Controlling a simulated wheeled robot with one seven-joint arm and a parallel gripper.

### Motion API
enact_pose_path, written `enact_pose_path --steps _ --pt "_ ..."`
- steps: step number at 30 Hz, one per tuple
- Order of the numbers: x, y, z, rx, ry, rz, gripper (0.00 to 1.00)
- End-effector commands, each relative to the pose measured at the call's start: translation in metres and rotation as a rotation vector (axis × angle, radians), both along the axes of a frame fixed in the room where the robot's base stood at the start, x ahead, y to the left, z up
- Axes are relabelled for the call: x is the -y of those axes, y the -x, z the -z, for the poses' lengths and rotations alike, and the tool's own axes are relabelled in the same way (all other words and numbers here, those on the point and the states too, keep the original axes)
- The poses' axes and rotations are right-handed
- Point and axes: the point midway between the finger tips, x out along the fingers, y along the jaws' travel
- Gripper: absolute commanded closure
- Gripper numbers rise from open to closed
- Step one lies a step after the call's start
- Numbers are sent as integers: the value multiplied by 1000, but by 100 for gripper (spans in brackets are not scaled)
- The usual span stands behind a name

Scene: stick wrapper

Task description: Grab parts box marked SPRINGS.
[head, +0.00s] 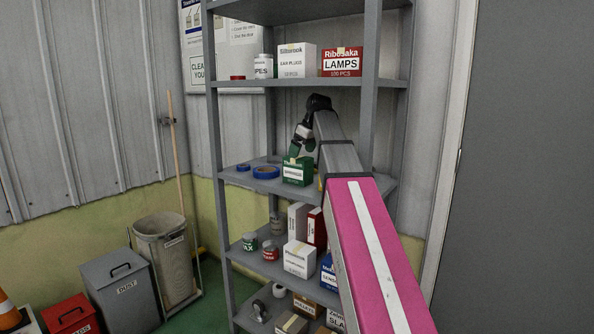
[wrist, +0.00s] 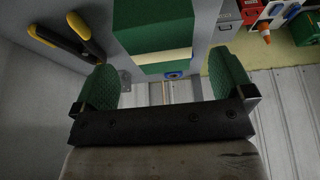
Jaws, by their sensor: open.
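A green box (head: 298,171) with a white label stands on the middle shelf in the head view; its small lettering is too small to read for sure. My gripper (head: 301,147) is just above and behind the box's top, with the arm reaching in from the right. In the wrist view the green box (wrist: 152,28) with a cream strip lies beyond the fingertips. My gripper (wrist: 166,78) is open there, its two green fingers on either side of an empty gap. The box does not appear to be between the fingers.
Blue tape rolls (head: 266,172) lie left of the box. Yellow-handled pliers (wrist: 68,40) lie near one finger. A grey shelf post (head: 219,180) stands at left. The shelf above holds a LAMPS box (head: 342,62) and others; the shelf below holds several boxes and cans.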

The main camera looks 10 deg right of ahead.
Motion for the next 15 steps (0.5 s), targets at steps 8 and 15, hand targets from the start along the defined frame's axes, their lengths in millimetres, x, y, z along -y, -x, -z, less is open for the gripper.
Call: enact_pose_path --steps 8,15 --pt "-6 -6 19 -2 0 1 1" --pt "-17 -15 49 -2 1 0 1"
